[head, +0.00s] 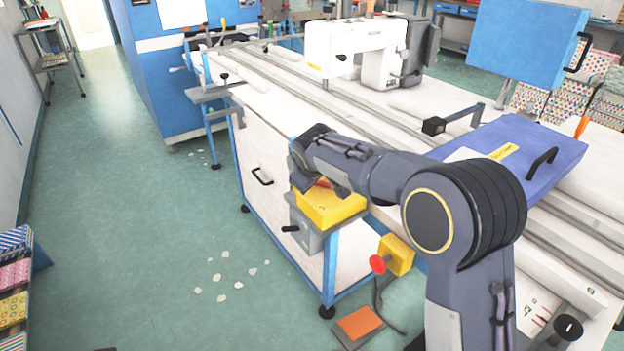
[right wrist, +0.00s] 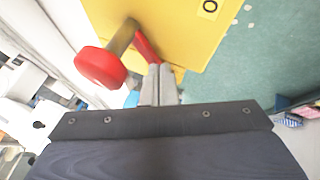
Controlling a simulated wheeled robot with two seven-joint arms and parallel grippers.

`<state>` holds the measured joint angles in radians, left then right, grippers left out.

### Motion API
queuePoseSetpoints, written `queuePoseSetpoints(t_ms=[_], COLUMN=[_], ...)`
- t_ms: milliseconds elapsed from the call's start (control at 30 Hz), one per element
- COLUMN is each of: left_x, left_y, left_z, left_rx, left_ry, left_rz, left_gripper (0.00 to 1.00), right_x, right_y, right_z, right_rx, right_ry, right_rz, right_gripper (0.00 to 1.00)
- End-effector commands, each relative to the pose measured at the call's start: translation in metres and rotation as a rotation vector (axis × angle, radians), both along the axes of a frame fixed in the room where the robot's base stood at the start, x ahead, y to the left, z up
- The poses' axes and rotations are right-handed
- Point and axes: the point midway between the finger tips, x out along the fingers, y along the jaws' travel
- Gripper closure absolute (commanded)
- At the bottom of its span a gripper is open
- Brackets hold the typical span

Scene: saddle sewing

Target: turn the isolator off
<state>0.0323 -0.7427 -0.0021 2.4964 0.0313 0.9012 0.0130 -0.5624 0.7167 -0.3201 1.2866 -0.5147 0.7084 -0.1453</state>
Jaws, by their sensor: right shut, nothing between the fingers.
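The isolator is a yellow box (head: 335,210) on the front corner of the white workbench. In the right wrist view its yellow face (right wrist: 190,30) carries a black "O" mark at the top right. A red round knob (right wrist: 101,68) on a grey-brown stem stands out from it, with a red piece (right wrist: 147,46) beside the stem. My right gripper (right wrist: 160,70) is shut and empty, its fingertips close to the red piece; I cannot tell whether they touch. In the head view my right wrist hides the top of the box. My left gripper is not in view.
A smaller yellow box (head: 398,254) with a red button hangs on the bench front, lower right of the isolator. A grey box (head: 306,236) with a black handle sits below the isolator. An orange pedal (head: 359,323) lies on the floor. The green floor at left is mostly free.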

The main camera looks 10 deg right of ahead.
Motion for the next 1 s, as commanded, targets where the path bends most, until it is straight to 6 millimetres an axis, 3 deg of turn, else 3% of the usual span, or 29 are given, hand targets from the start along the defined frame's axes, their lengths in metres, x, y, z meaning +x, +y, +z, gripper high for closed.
queuePoseSetpoints(t_ms=[1000], left_x=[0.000], left_y=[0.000], left_z=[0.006], left_rx=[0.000], left_ry=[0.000], left_rz=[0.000], left_gripper=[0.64], right_x=[0.012], right_y=[-0.002], right_z=[0.000], right_rx=[-0.002], right_ry=[0.000], right_rz=[-0.239], right_gripper=[1.00])
